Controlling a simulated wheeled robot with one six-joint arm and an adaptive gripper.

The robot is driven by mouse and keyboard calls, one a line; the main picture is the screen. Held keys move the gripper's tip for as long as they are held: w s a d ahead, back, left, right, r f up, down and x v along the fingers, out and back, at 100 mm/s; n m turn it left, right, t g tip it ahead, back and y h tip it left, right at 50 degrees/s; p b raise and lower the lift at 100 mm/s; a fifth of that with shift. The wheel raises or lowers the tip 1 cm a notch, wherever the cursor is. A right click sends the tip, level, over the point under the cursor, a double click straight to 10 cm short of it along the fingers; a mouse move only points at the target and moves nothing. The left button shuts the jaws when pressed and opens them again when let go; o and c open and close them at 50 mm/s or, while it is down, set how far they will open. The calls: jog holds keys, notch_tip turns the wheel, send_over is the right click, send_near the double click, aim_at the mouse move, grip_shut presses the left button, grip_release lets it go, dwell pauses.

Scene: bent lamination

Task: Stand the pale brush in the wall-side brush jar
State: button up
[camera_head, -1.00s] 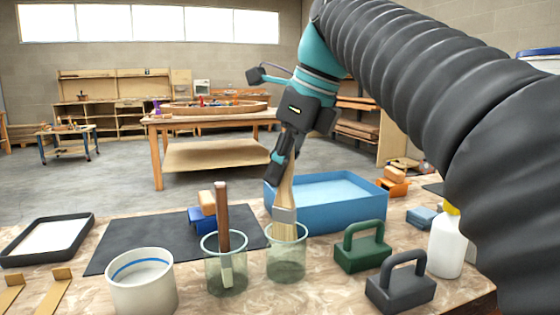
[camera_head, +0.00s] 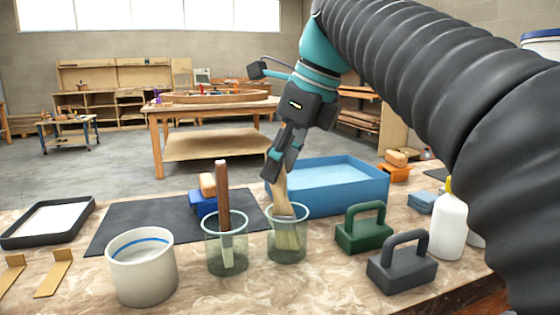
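The pale brush (camera_head: 281,194) leans slightly, handle up. Its bristle end is down inside the right glass jar (camera_head: 287,254), below the rim and seen through the glass. Whether the bristles touch the jar's bottom is hard to tell. My gripper (camera_head: 278,172) is above this jar, shut on the brush's upper handle, and partly hides it. The left glass jar (camera_head: 226,259) stands close beside the right one, with a dark brown-handled brush (camera_head: 222,195) upright in it. I cannot tell from the view which jar counts as wall-side.
A white pot with a blue stripe (camera_head: 142,275) stands left of the jars. A blue tub (camera_head: 340,196) is behind the right jar. Green (camera_head: 364,234) and dark grey (camera_head: 402,271) handled blocks and a white bottle (camera_head: 448,229) stand to the right. A dark mat (camera_head: 140,229) lies behind.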

jog(key=v, duration=0.7)
jog(key=shift+r, duration=0.2)
jog(key=shift+s+d, duration=0.1)
dwell(0.8)
